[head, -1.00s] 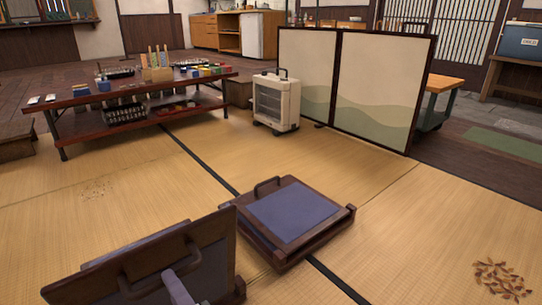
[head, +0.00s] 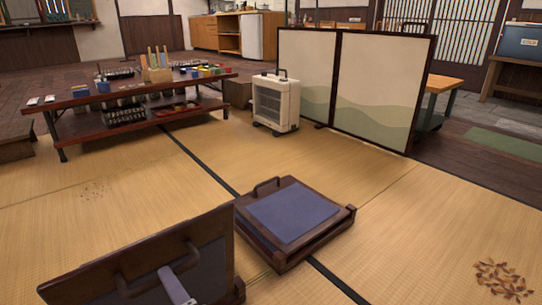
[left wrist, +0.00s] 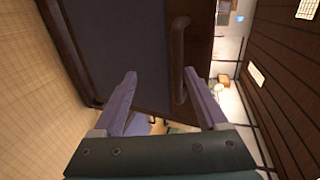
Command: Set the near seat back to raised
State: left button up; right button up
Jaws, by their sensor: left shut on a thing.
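The near seat's back (head: 95,277) is a dark wooden panel at the lower left of the head view. It stands steeply tilted, with a bar handle (head: 150,264) on the face toward me. My left gripper (head: 176,287) is at this handle, partly cut off by the lower picture edge. The panel also fills the middle of that view (left wrist: 115,45). The near seat's base is mostly hidden. My right gripper is not in view.
A second seat (head: 292,212) lies folded flat just right of the near seat. Behind are a low table (head: 150,92) with lunch things, a white heater (head: 275,101) and a folding screen (head: 380,90). Dry leaves (head: 502,279) lie at lower right.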

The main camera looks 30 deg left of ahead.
pick_arm(q)
jog(key=shift+s+d+f, duration=0.1)
jog(key=shift+s+f, duration=0.05)
jog(key=shift+f, duration=0.1)
jog(key=p+v, duration=0.1)
jog(key=v, duration=0.6)
jog(key=shift+d+r, duration=0.25)
jog(key=shift+r, duration=0.1)
